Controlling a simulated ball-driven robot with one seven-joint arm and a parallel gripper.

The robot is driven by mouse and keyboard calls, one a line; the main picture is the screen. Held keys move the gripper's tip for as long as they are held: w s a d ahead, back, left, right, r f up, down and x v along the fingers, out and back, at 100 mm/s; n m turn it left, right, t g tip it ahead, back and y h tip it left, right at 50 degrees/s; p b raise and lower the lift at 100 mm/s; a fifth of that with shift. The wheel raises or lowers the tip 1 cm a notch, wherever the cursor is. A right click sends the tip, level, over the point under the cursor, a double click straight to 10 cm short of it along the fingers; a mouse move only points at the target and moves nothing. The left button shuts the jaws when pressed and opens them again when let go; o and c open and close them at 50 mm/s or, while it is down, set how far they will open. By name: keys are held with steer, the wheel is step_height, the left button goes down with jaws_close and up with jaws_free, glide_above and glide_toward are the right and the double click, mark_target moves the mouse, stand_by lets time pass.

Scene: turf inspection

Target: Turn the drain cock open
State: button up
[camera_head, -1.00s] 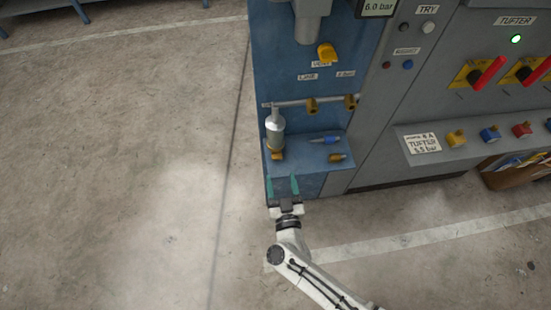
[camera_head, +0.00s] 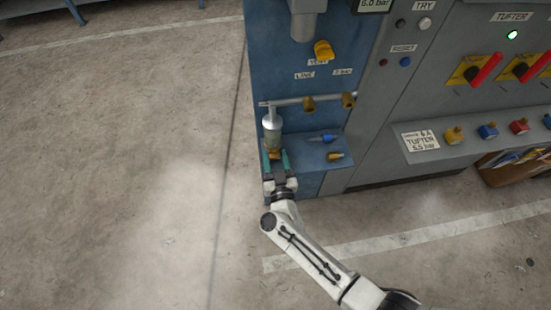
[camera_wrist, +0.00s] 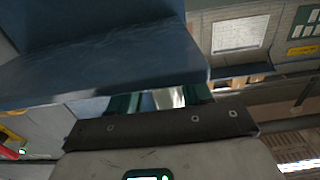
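The drain cock (camera_head: 275,154) is a small brass-yellow piece under a grey cylindrical bowl (camera_head: 272,128) on the blue panel. My gripper (camera_head: 276,160) has two green fingers, spread apart, one on each side of the cock as seen from the head. I cannot tell whether either finger touches it. In the wrist view the fingers (camera_wrist: 160,100) are wide apart with a pale metallic piece between them, partly hidden by the blue shelf edge and my gripper's dark bar. The cock's own handle angle is too small to read.
A blue shelf (camera_head: 305,150) juts out beside the bowl, with a blue-tipped fitting (camera_head: 322,138) and a brass fitting (camera_head: 336,156) on it. A pipe with brass valves (camera_head: 308,104) runs above. Grey cabinet with red levers (camera_head: 487,68) stands right. The floor at left is clear.

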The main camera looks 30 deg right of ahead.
steer(key=c, duration=0.8)
steer(key=shift+o, duration=0.2)
steer(key=shift+m, duration=1.5)
steer(key=o, duration=1)
steer(key=shift+o, duration=0.2)
steer(key=shift+s, duration=0.1)
steer(key=v, duration=1)
steer(key=shift+s, duration=0.35)
steer(key=shift+a, duration=0.1)
